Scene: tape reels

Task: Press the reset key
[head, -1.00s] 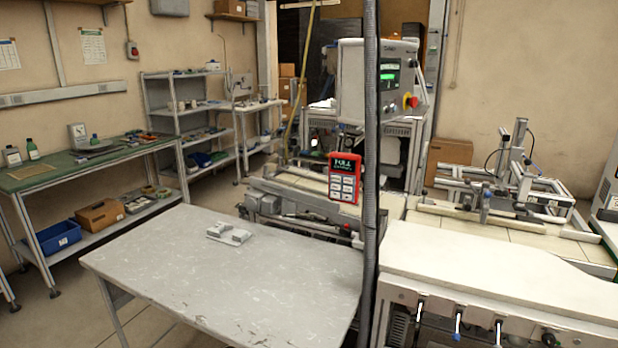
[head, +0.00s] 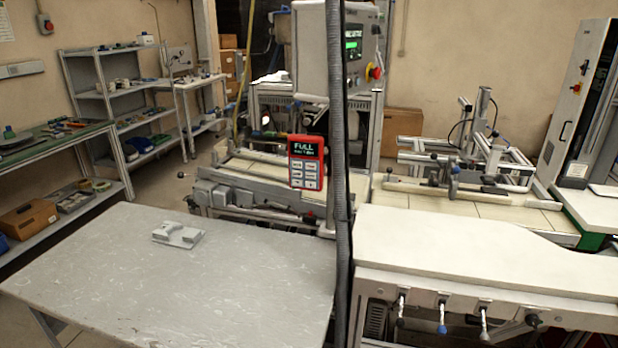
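A red keypad unit (head: 307,162) stands upright beyond the grey table, just left of the dark vertical post. Its dark display reads "FULL" with a smaller line below that I cannot read for certain. Below the display are several pale keys in two columns; their labels are too small to tell, so I cannot say which one is the reset key. Neither of my grippers shows in the head view.
A grey table (head: 190,275) with a small grey fixture (head: 178,235) fills the front left. A dark ribbed post (head: 337,130) rises beside the keypad. A white-topped bench (head: 470,240) stands at the front right. A control box (head: 313,50) hangs above.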

